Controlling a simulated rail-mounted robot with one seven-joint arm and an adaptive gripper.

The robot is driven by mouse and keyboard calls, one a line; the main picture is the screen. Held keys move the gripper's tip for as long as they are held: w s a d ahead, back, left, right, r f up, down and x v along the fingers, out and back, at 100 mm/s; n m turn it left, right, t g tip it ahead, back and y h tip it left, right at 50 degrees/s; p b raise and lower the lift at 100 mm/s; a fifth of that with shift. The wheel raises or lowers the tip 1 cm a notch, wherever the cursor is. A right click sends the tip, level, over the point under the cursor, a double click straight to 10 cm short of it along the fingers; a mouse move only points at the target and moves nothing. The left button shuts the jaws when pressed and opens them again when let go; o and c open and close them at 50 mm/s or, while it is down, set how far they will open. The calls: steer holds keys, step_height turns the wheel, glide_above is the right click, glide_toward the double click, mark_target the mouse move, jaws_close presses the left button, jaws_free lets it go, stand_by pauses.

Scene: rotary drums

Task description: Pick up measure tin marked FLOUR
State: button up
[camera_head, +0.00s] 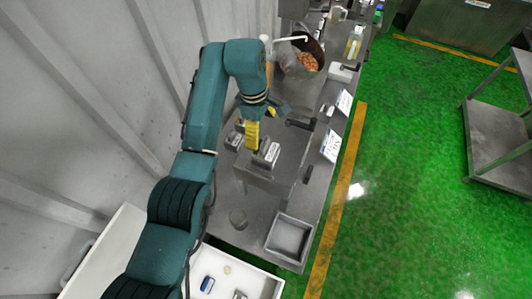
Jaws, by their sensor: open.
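Two small metal tins with pale labels stand on a raised steel stand (282,183) on the bench. The nearer tin (267,155) is just below and right of my gripper, and the other tin (234,141) is to its left. The lettering is too small to read, so I cannot tell which one is marked FLOUR. My gripper (254,134), with yellow parts, is open above and between the tins. It partly hides the space between them. I cannot tell whether it touches either one.
A drum with orange-brown contents (309,61) stands at the back of the bench, near a bottle (354,43). An empty grey tray (289,238) lies at the front right. A dark handle (300,124) is right of the gripper. A corrugated wall runs along the left.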

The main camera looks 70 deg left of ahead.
glide_above(267, 150)
steer(key=s, duration=0.1)
step_height(267, 150, down, 4)
steer(key=shift+a+f, duration=0.15)
step_height(267, 150, down, 3)
steer(key=shift+w+r+b, duration=0.1)
steer(key=shift+w+b, duration=0.05)
steer(key=shift+b, duration=0.85)
steer(key=f, duration=0.1)
steer(key=f+p, duration=0.1)
steer(key=f, duration=0.1)
steer(key=f+p, duration=0.1)
steer(key=f, duration=0.1)
steer(key=shift+w, duration=0.35)
steer(key=c, duration=1.1)
steer(key=shift+c, duration=0.2)
steer(key=shift+r, duration=0.15)
